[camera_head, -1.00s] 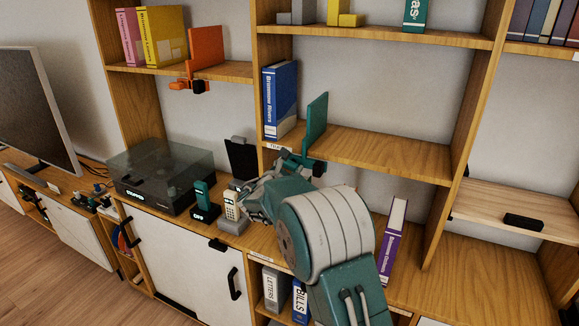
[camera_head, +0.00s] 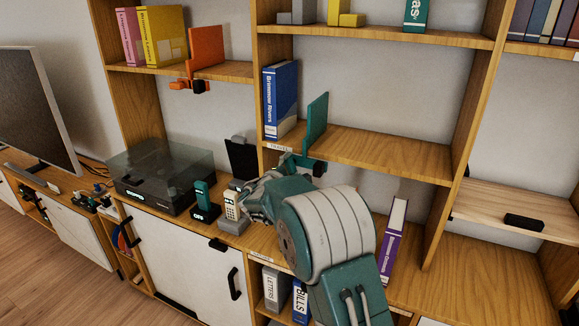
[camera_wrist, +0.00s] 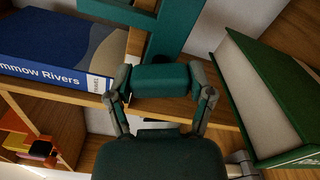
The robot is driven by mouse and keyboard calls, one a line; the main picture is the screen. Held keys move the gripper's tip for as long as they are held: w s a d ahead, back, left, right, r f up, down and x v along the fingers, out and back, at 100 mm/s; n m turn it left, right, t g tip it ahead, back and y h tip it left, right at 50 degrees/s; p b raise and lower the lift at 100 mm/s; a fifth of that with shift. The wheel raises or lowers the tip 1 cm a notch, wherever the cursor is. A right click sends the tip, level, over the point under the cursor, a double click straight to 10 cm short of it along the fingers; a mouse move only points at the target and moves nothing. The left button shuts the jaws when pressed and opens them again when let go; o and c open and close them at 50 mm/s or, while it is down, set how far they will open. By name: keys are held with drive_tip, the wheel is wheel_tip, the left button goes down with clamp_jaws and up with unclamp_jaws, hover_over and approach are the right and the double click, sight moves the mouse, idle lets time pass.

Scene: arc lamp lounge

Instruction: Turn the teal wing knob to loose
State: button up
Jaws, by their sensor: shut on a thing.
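The teal bookend (camera_head: 316,122) stands upright at the edge of the middle shelf, right of the blue book, and its frame fills the top of the wrist view (camera_wrist: 183,25). Below it in the wrist view, the teal wing knob (camera_wrist: 161,79) appears as a teal block between my fingers. My gripper (camera_wrist: 162,88) is shut on it, one finger on each side. In the head view my gripper (camera_head: 298,168) is under the front edge of that shelf, and my arm largely hides the knob. I cannot read the knob's turn angle.
The blue book (camera_head: 281,100) stands left of the bookend, near a shelf label. A green book (camera_wrist: 262,90) shows close by at right in the wrist view. An orange bookend (camera_head: 206,52) is on the left shelf. Phones and a turntable (camera_head: 160,178) stand below.

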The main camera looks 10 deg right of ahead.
drive_tip(key=shift+f+m, duration=0.15)
drive_tip(key=shift+m, duration=0.9)
drive_tip(key=shift+f+m, duration=0.1)
drive_tip(key=shift+m, duration=0.95)
drive_tip(key=shift+f, duration=0.1)
drive_tip(key=o, duration=1.1)
drive_tip(key=shift+r, duration=0.2)
drive_tip(key=shift+s+a, duration=0.2)
drive_tip(key=v, duration=1.1)
drive_tip(key=shift+s+a, duration=0.2)
drive_tip(key=shift+f, duration=0.1)
